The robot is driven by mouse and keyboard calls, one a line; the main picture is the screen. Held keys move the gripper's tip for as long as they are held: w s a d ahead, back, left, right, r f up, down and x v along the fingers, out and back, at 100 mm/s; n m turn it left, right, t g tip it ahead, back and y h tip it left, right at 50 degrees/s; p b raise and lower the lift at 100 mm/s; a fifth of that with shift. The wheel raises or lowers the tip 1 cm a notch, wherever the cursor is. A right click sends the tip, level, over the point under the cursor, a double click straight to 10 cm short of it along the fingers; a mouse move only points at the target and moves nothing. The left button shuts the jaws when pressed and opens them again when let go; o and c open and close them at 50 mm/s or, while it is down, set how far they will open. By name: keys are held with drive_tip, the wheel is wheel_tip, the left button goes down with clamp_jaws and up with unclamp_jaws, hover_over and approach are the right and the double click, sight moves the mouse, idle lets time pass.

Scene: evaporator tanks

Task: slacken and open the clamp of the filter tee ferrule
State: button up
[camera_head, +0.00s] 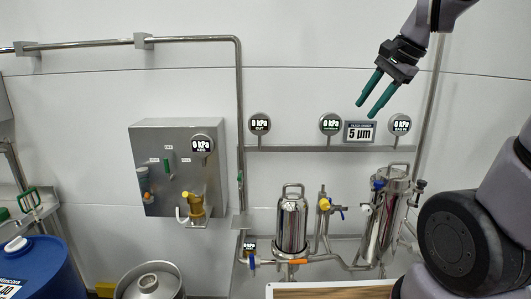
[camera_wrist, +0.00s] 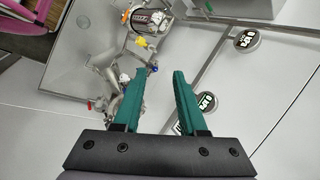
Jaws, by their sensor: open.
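My gripper (camera_head: 365,110) has green fingers and is open and empty.
A steel vessel (camera_head: 291,225) with a top handle stands left of the pipe branch. A grey panel (camera_head: 178,180) holds a brass valve. A wall rail (camera_head: 300,149) carries round gauges. A blue drum (camera_head: 45,270) stands lower left. Air around my gripper is clear.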

drive_tip(key=s+r+n+t+h, duration=0.1)
drive_tip(key=s+r+n+t, duration=0.1)
drive_tip(key=s+n, duration=0.4)
drive_tip(key=s, duration=0.2)
drive_tip(key=shift+s+a+r+n, duration=0.15)
drive_tip(key=shift+s+n, duration=0.15)
drive_tip(key=shift+n, duration=0.1)
drive_tip(key=shift+s+n, duration=0.3)
drive_tip(key=shift+c, duration=0.9)
drive_tip(key=shift+s+h, duration=0.15)
drive_tip(key=shift+h, duration=0.15)
clamp_jaws()
drive_tip(key=n+g+h, duration=0.2)
drive_tip(key=n, duration=0.1)
hover_over(334, 210)
drive_tip(key=d, duration=0.5)
wheel_tip(334, 210, down, 26)
drive_tip(key=w+d+f+n+g, duration=0.1)
drive_tip(key=w+f, duration=0.3)
drive_tip(key=f, duration=0.8)
drive_tip(key=w+f, duration=0.3)
drive_tip(key=f, duration=0.9)
drive_tip(key=shift+s+d, duration=0.15)
drive_tip(key=shift+s, duration=1.8)
